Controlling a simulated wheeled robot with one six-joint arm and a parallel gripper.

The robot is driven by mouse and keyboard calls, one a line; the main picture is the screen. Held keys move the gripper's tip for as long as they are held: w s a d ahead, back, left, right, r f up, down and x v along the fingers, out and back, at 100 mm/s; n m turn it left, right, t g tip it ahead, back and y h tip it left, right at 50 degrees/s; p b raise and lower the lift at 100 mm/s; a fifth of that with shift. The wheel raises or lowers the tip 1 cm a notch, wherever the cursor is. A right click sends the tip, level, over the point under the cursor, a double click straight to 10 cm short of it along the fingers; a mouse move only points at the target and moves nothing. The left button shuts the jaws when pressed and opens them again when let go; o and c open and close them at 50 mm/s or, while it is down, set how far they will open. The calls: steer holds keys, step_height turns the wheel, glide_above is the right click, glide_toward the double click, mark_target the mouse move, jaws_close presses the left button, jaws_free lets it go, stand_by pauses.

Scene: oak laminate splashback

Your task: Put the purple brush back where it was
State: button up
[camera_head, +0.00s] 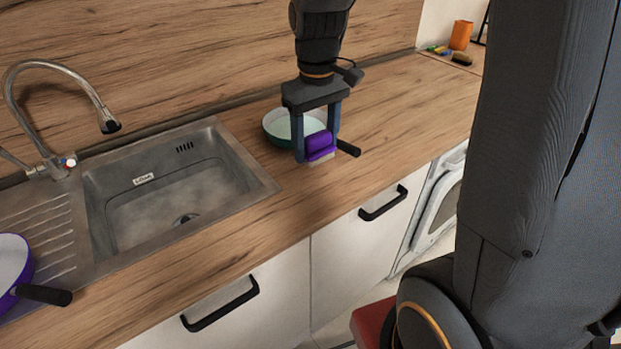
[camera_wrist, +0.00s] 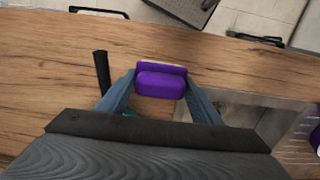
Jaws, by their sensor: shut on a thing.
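The purple brush (camera_head: 320,146) has a purple body and a pale underside. My gripper (camera_head: 317,150) is shut on it, one finger on each side. It is above the wooden counter (camera_head: 390,120), in front of a pan. I cannot tell whether its underside touches the counter. In the wrist view the brush (camera_wrist: 161,82) sits between my blue-grey fingertips (camera_wrist: 161,85). The teal pan (camera_head: 275,128) with a white inside and a black handle (camera_head: 348,148) stands on the counter right behind the brush, partly hidden by my gripper.
A steel sink (camera_head: 180,195) with a tap (camera_head: 60,110) is to the left. A purple pan (camera_head: 12,262) lies on the drainer. At the far right end are an orange cup (camera_head: 460,35) and small items, including a dark-topped brush (camera_head: 462,59). The counter right of the teal pan is clear.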

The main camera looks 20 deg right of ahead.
steer(key=shift+w+f, duration=0.15)
steer(key=shift+f, duration=0.05)
steer(key=shift+f+p, duration=1.05)
steer(key=shift+f, duration=3.75)
steer(key=shift+f, duration=0.1)
steer(key=o, duration=0.9)
steer(key=shift+c, duration=0.2)
steer(key=shift+o, duration=0.5)
step_height(320, 180, up, 12)
steer(key=b, duration=0.2)
steer(key=shift+b, duration=0.35)
steer(key=s+f+m+t, duration=0.1)
steer(key=s+f+m, duration=0.2)
steer(key=s+f, duration=0.4)
steer(key=s, duration=0.2)
steer(key=shift+s+f+m, duration=0.2)
steer(key=shift+s+m, duration=0.1)
steer(key=shift+s, duration=0.1)
